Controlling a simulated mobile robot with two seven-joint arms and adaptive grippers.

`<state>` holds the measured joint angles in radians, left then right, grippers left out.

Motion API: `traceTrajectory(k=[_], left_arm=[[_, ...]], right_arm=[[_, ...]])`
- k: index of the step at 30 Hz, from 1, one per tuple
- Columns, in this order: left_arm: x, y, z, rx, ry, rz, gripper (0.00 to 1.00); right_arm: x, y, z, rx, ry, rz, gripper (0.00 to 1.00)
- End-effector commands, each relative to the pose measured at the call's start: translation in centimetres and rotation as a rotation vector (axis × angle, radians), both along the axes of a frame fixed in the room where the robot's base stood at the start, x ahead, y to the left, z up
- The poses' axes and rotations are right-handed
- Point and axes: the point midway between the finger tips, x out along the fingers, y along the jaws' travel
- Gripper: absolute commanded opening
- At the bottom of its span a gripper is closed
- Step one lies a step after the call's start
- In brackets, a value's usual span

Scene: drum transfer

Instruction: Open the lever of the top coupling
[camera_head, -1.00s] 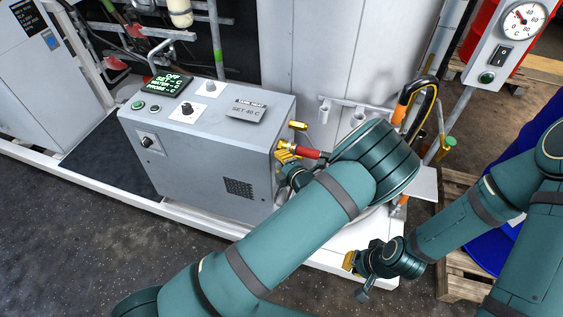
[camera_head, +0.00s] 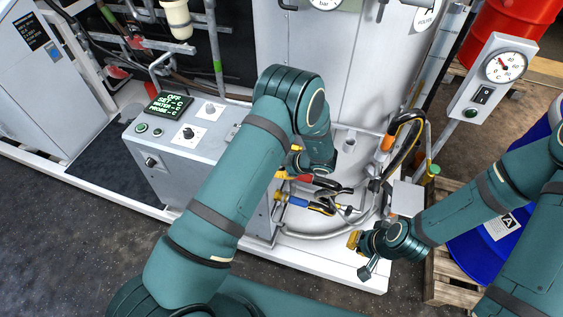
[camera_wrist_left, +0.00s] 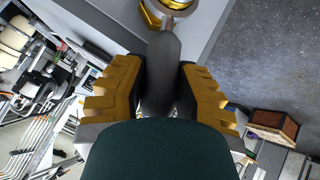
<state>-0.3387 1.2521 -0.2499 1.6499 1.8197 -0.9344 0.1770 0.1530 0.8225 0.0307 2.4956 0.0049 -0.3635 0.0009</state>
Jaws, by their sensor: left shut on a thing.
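In the head view the red-marked upper coupling (camera_head: 305,178) sits at the right side of the grey control box, partly hidden by my left arm. A blue-sleeved coupling (camera_head: 298,201) lies just below it. My left gripper (camera_head: 294,169) is at the upper coupling, mostly hidden by my own wrist. In the left wrist view its yellow fingers (camera_wrist_left: 160,92) are shut on a dark grey lever (camera_wrist_left: 163,65), which points to a brass fitting (camera_wrist_left: 172,4) at the top edge. My right gripper (camera_head: 353,240) hangs clear at lower right; its finger gap does not show clearly.
The grey control box (camera_head: 175,158) has a lit display (camera_head: 168,104). A black hose with an orange sleeve (camera_head: 387,143) arches right of the couplings. A gauge panel (camera_head: 490,85), a blue drum (camera_head: 478,255) and a wooden pallet (camera_head: 440,285) stand at right.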

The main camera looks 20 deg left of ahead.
Motion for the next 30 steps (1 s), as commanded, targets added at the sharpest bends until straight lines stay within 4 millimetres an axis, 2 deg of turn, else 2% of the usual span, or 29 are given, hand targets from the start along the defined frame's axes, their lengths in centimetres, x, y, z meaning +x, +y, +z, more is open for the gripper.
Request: traceTrajectory(k=[7, 23, 24, 26, 27, 30], left_arm=[[0.21, 0.27, 0.26, 0.007, 0.089, 0.002, 0.00], [0.17, 0.26, 0.16, 0.009, 0.119, -0.001, 0.00], [0.16, 0.26, 0.15, 0.009, 0.119, -0.001, 0.35], [0.16, 0.23, 0.16, 0.009, 0.118, 0.000, 0.56], [0.18, 0.20, 0.16, 0.008, 0.118, 0.000, 0.61], [0.20, 0.14, 0.19, 0.008, 0.117, -0.001, 0.61]], right_arm=[[-0.05, -0.07, 1.05, 0.002, 0.000, 0.000, 0.00], [-0.03, -0.07, 1.22, 0.002, 0.000, 0.000, 0.00], [-0.03, -0.07, 1.22, 0.002, 0.000, 0.000, 0.00], [-0.03, -0.07, 1.22, 0.002, 0.000, 0.000, 0.00], [-0.03, -0.07, 1.22, 0.002, 0.000, -0.001, 0.00], [-0.02, -0.07, 1.23, 0.002, 0.000, 0.000, 0.00]])
